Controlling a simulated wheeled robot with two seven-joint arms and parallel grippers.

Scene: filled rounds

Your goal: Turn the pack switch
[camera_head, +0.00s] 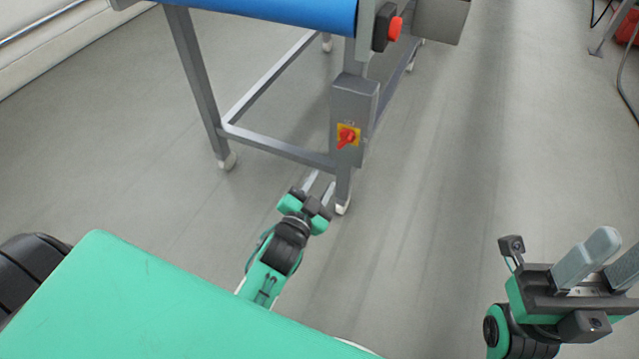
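The pack switch (347,137) is a red rotary knob on a yellow plate. It sits on the front of a grey box (352,100) fixed to a leg of the conveyor frame. The knob looks tilted, but its exact setting is too small to read. My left gripper (320,184) is below the switch in the picture, near the foot of that leg. Its two pale fingers point up the picture and stand apart with nothing between them. It appears clear of the knob. My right gripper (611,257) is at the lower right, far from the switch, open and empty.
The conveyor (260,10) has a blue belt and grey legs with a low crossbar (280,147). A red push button (395,28) on a dark box is above the switch. Open grey floor (470,150) lies to the right. A red object (629,28) is at the far right.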

